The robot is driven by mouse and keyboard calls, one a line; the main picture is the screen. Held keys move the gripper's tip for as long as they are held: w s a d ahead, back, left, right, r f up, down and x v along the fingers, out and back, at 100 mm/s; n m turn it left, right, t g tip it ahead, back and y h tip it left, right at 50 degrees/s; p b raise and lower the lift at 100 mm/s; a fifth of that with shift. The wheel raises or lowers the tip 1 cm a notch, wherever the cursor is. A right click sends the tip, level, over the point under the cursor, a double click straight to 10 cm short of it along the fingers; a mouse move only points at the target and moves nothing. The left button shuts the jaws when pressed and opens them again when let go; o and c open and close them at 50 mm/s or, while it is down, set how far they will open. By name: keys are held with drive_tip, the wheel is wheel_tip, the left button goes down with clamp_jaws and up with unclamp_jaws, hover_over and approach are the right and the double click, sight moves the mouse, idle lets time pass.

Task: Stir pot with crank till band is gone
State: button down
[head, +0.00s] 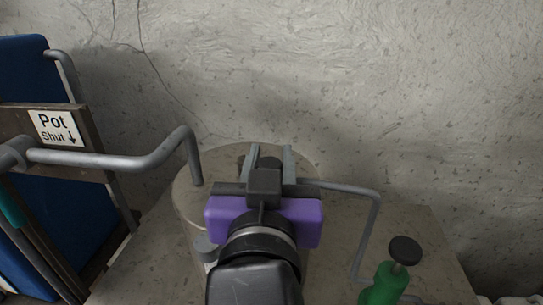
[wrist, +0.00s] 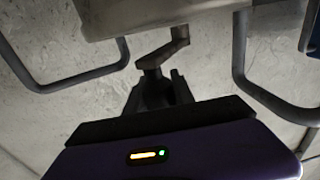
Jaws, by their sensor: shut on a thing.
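The round grey-beige pot (head: 182,212) stands at the middle of the head view, largely hidden by my arm and purple gripper body. My gripper (head: 270,157) is over the pot's top, its fingers shut on a dark part of the crank between them. In the wrist view my gripper (wrist: 155,88) is at the end of the crank (wrist: 164,52), whose short bent arm runs up to the pale body above. No band can be made out; the pot's inside is hidden.
A bent grey pipe (head: 110,160) reaches the pot's top from the left. A sign (head: 55,127) reads "Pot Shut" beside a blue panel (head: 40,225). A thin bent rod (head: 376,215) and a dark-knobbed green handle (head: 386,282) are at right. A rough wall stands behind.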

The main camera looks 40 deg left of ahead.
drive_tip(key=s+m+t+h, duration=0.1)
drive_tip(key=a+m+t+h, duration=0.1)
drive_tip(key=h, duration=0.1)
drive_tip(key=shift+s+m+h, duration=0.3)
drive_tip(key=shift+s, duration=0.1)
drive_tip(key=m+h, duration=0.1)
drive_tip(key=h, duration=0.1)
drive_tip(key=s+a+m+t+h, duration=0.1)
drive_tip(key=shift+s+m+h, duration=0.15)
drive_tip(key=shift+m+h, duration=0.15)
drive_tip(key=shift+h, duration=0.1)
drive_tip(key=shift+s+a+b, duration=0.5)
drive_tip(key=shift+b, duration=0.1)
drive_tip(key=shift+s+a+h, duration=0.2)
drive_tip(key=shift+a+h, duration=0.1)
drive_tip(key=shift+s+a+m+h+b, duration=0.15)
drive_tip(key=shift+a+m+h+b, duration=0.25)
drive_tip(key=shift+m+h, duration=0.35)
drive_tip(key=shift+s+a, duration=0.1)
drive_tip(key=shift+a, duration=0.15)
